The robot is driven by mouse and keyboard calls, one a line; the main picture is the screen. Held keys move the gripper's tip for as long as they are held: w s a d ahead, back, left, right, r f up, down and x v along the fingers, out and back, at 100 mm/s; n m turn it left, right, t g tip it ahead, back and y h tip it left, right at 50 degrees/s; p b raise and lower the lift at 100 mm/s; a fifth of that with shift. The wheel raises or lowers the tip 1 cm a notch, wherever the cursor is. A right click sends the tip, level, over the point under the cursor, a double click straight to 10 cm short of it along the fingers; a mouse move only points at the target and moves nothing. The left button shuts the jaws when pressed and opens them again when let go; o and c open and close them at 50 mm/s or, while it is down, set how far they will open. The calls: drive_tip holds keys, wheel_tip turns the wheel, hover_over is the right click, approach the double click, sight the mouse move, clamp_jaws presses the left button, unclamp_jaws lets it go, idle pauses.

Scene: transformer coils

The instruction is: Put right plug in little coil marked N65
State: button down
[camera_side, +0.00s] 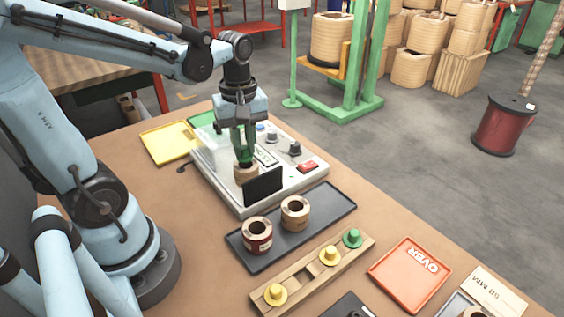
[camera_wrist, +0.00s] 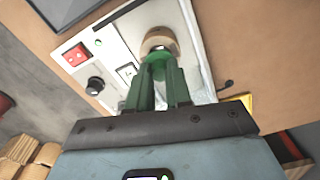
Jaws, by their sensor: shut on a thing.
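My gripper (camera_side: 245,153) points down over the tester and is shut on a green plug (camera_wrist: 157,58), which shows between the fingertips in the wrist view. A small tan coil (camera_side: 246,173) is at the tester's near end, directly below the fingers. It also shows just beyond the plug in the wrist view (camera_wrist: 160,38). I cannot tell how far the plug is in the coil. A wooden rack (camera_side: 313,269) holds two yellow plugs (camera_side: 275,293) (camera_side: 329,255) and a green plug (camera_side: 352,238). No N65 mark is readable.
The white tester (camera_side: 235,195) has a black screen (camera_side: 263,187), knobs and a red switch (camera_side: 307,167). A dark tray (camera_side: 330,212) holds a dark-red-banded coil (camera_side: 257,235) and a tan coil (camera_side: 295,212). A red OVER tray (camera_side: 409,274) is at the right; a yellow tray (camera_side: 168,143) is behind.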

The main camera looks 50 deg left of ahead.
drive_tip(key=shift+f, duration=0.1)
drive_tip(key=shift+f, duration=0.7)
drive_tip(key=c, duration=1)
unclamp_jaws()
drive_tip(key=shift+o, duration=0.6)
drive_tip(key=o, duration=0.3)
drive_tip(key=shift+r, duration=3.1)
